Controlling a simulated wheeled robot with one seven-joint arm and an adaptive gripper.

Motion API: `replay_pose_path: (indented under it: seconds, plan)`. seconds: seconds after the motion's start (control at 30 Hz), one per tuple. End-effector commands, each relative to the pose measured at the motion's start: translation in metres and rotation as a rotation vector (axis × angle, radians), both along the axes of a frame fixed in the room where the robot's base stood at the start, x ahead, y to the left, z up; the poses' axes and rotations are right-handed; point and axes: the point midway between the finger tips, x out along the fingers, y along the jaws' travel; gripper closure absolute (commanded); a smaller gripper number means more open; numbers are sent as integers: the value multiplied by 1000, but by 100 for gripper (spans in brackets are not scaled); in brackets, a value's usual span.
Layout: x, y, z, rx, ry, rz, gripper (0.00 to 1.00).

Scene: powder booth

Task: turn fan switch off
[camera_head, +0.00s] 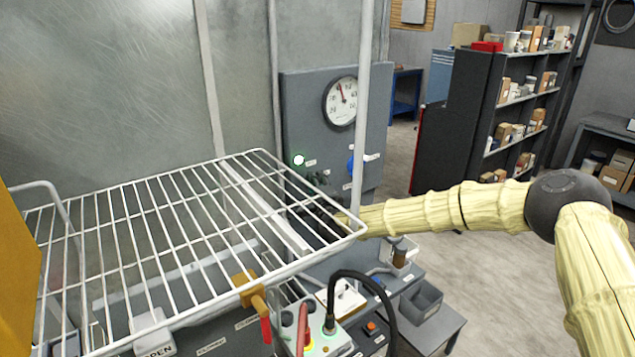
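A grey control panel (302,118) stands behind the wire rack. It carries a round dial gauge (341,102), a lit green-white lamp (298,160), and a small dark knob or switch (319,178) below the lamp. A blue fitting with a pale lever (368,157) is at its right. The labels are too small to read, so I cannot tell which control is the fan switch. My arm, in a yellowish sleeve, reaches in from the right. My gripper (322,207) is near the panel's lower part, under the dark knob. The rack's wires partly hide its fingers; contact and opening are unclear.
A white wire rack (150,178) fills the left foreground, its corner close to my arm. Shelves (515,100) stand behind; the floor at right is clear.

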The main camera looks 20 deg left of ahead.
Motion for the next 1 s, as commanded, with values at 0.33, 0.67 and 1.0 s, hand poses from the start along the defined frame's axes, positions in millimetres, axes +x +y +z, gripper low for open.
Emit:
replay_pose_path:
  seconds: [0.33,0.67,1.0]
  plan:
    - [0,0,0,0,0,0,83]
    - [0,0,-1,-2,-1,0,100]
    - [0,1,-6,-49,-62,3,100]
